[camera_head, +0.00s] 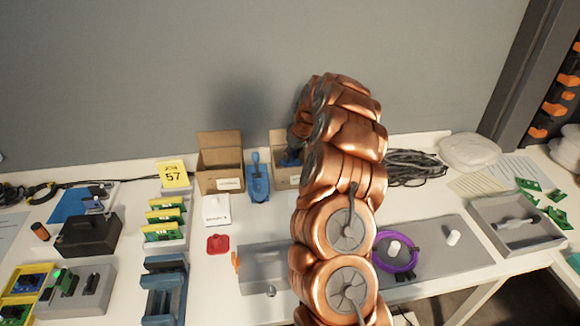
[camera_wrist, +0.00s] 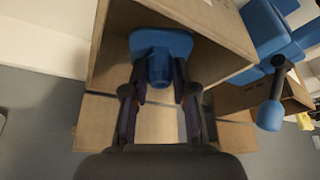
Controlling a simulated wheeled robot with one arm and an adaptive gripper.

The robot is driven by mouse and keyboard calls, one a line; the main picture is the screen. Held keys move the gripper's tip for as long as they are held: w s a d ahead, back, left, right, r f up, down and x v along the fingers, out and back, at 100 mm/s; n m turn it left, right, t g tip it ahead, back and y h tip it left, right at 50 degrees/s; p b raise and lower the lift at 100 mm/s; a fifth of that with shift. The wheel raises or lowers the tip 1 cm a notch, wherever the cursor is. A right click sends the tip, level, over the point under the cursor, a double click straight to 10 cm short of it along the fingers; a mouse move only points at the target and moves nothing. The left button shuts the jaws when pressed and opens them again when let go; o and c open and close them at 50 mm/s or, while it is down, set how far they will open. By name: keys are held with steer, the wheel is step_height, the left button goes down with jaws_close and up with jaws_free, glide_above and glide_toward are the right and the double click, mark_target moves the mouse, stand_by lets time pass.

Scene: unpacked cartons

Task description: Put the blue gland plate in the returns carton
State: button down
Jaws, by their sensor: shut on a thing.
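The blue gland plate (camera_wrist: 160,42) is between the fingers of my gripper (camera_wrist: 160,84), which is shut on it. In the wrist view, the plate is within the open mouth of a brown carton (camera_wrist: 232,28). I cannot tell how deep it sits or whether it touches the carton. In the head view, this carton (camera_head: 282,180) stands at the back, partly hidden behind my arm, with a blue bit of the plate (camera_head: 288,161) showing at its mouth. Its label is too small to read.
A second open carton (camera_head: 220,180) stands to the left, with a blue tool-like object (camera_head: 258,180) between the two. Green boards in a rack (camera_head: 165,220), a red piece (camera_head: 218,243), a purple ring (camera_head: 396,266) and a grey tray (camera_head: 515,225) are on the bench.

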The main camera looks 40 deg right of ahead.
mark_target(293, 163)
step_height(293, 163, down, 5)
steer(key=shift+f+p, duration=0.15)
steer(key=shift+p, duration=0.45)
steer(key=shift+f+b, duration=0.3)
steer(key=c, duration=0.9)
jaws_free()
steer(key=shift+r, duration=0.3)
